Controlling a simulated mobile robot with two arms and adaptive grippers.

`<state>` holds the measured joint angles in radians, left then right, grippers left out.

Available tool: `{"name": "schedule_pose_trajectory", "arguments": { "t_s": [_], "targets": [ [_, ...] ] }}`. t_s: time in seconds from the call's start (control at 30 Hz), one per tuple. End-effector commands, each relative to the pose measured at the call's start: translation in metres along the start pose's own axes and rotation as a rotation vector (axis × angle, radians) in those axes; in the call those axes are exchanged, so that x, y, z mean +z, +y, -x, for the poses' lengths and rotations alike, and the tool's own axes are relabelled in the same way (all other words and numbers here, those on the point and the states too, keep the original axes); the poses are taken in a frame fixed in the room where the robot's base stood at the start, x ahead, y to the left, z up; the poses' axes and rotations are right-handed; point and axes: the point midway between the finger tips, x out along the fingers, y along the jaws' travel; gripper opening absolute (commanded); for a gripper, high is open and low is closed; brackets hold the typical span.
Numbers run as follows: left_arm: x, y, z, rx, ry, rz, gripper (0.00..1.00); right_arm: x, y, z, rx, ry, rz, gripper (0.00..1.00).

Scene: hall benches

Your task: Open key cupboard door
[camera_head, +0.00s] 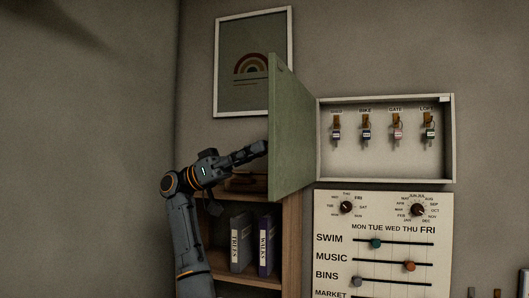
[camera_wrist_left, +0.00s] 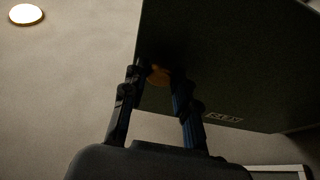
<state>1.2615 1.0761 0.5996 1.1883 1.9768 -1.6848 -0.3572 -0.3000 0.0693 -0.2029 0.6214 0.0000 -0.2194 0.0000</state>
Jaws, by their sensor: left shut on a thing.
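The key cupboard (camera_head: 385,165) is a white shallow box on the wall, with several keys hanging on labelled hooks inside. Its green door (camera_head: 290,130) stands wide open, swung out from the cupboard's left edge. My left gripper (camera_head: 262,148) is at the door's outer face, left of it. In the left wrist view, the fingers (camera_wrist_left: 158,85) are shut around a small orange-brown knob (camera_wrist_left: 158,74) on the dark door (camera_wrist_left: 230,60), near its edge; lettering shows beside it. The knob is hidden in the head view. My right gripper is in neither view.
A framed rainbow picture (camera_head: 228,98) hangs behind the door. Below stands a wooden shelf (camera_head: 292,240) with binders (camera_head: 241,243), close to my left arm. A planner board (camera_head: 335,285) with dials and sliders is under the cupboard. The wall at left is bare.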

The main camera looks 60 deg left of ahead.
Motion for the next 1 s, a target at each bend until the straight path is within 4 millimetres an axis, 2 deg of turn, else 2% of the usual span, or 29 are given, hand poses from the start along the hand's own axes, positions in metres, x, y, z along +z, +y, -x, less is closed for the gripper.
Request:
{"name": "schedule_pose_trajectory", "arguments": {
  "t_s": [0.53, 0.57, 0.63, 0.67, 1.0],
  "targets": [
    [0.0011, 0.0024, 0.0035, 0.018, -0.010, 0.012, 0.00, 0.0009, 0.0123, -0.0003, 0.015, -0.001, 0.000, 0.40],
    [0.0011, 0.0024, 0.0035, 0.018, -0.010, 0.012, 0.35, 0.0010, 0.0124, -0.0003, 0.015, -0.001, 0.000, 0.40],
    [0.0007, 0.0023, 0.0036, 0.017, -0.008, 0.012, 0.49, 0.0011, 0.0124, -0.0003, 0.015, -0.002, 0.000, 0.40],
    [0.0006, 0.0024, 0.0036, 0.017, -0.008, 0.011, 0.52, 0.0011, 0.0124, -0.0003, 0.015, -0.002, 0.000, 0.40],
    [-0.0007, 0.0022, 0.0068, 0.015, -0.004, 0.010, 0.52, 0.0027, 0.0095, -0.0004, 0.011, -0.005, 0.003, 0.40]
  ]
}}
